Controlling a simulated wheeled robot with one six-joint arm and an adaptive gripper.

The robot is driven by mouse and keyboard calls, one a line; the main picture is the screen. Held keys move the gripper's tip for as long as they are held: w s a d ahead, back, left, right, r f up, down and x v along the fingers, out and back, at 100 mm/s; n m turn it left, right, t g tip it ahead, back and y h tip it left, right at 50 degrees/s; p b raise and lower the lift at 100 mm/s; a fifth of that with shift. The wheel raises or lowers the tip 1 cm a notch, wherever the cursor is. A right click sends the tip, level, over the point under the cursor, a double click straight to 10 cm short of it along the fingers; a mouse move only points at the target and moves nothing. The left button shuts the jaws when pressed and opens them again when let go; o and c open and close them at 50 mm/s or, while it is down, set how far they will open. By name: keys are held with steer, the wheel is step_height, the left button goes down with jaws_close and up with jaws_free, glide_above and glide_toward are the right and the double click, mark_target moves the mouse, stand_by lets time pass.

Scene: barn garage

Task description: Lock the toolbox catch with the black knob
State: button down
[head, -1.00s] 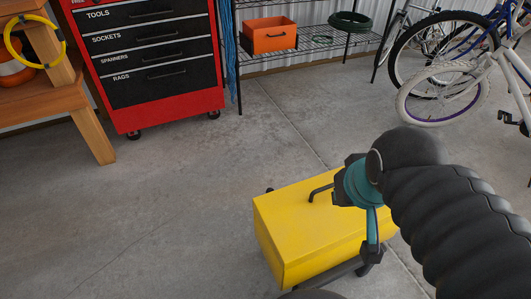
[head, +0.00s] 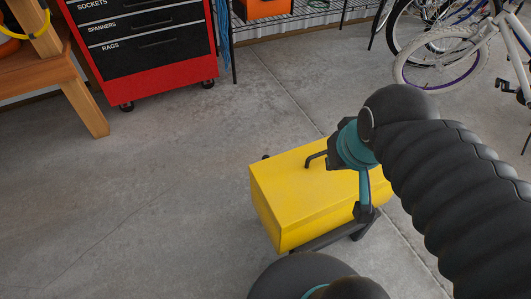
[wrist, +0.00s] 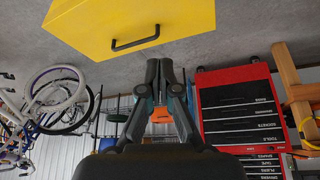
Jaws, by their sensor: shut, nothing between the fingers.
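No catch is clearly visible. My gripper (wrist: 165,64) is shut and empty, apart from the handle in the wrist view. My arm covers the toolbox's right end in the head view.
A red tool chest (head: 150,79) stands at the back left beside a wooden bench (head: 75,85). A wire shelf with an orange bin (head: 266,8) stands behind. Bicycles (head: 445,65) stand at the back right. The concrete floor left of the toolbox is clear.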

steer(key=w+a+f+g+b, duration=0.1)
steer(key=w+a+f+b, duration=0.1)
steer(key=w+f, duration=0.3)
steer(key=w+a+f+n+g+b, duration=0.1)
steer(key=w+a+f+g+b, duration=0.1)
steer(key=w+f, duration=0.3)
steer(key=w+a+f+n+g+b, duration=0.1)
steer(key=w+a+f+b, duration=0.2)
steer(key=w, duration=0.8)
steer(key=shift+f+y, duration=0.4)
steer(key=shift+f, duration=0.55)
steer(key=w+a+r+n, duration=0.1)
steer(key=w+a+n, duration=0.1)
steer(key=w, duration=0.4)
steer(key=shift+w+r+b, duration=0.15)
steer(key=shift+r+b, duration=0.2)
steer(key=shift+b, duration=0.05)
